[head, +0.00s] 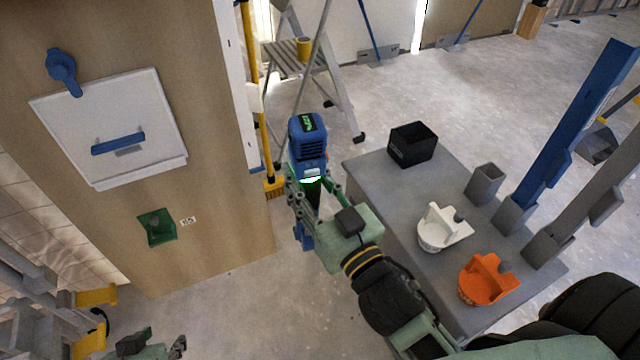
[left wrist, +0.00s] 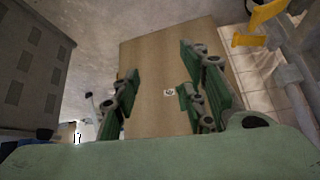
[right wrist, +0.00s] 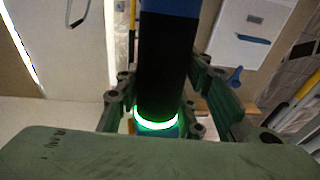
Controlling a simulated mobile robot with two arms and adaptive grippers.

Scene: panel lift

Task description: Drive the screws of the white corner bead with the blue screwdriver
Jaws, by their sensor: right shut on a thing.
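The blue screwdriver (head: 308,138), a power tool with a black grip, is held upright in my right gripper (head: 308,190). In the right wrist view its black grip (right wrist: 163,65) stands between the fingers, with a lit green-white ring below. The white corner bead (head: 236,85) runs up the right edge of the wooden panel, with small dark marks along it. The screwdriver is to the right of the bead, apart from it in the picture; its tip is hidden. My left gripper (left wrist: 162,100) is open and empty; only part shows at the head view's bottom left.
The panel (head: 200,215) carries a white hatch (head: 110,130) with a blue handle and a green bracket (head: 157,227). A grey table (head: 375,185) at right holds a black box (head: 412,145), white and orange holders (head: 487,278). A stepladder (head: 330,90) and broom (head: 272,186) stand behind.

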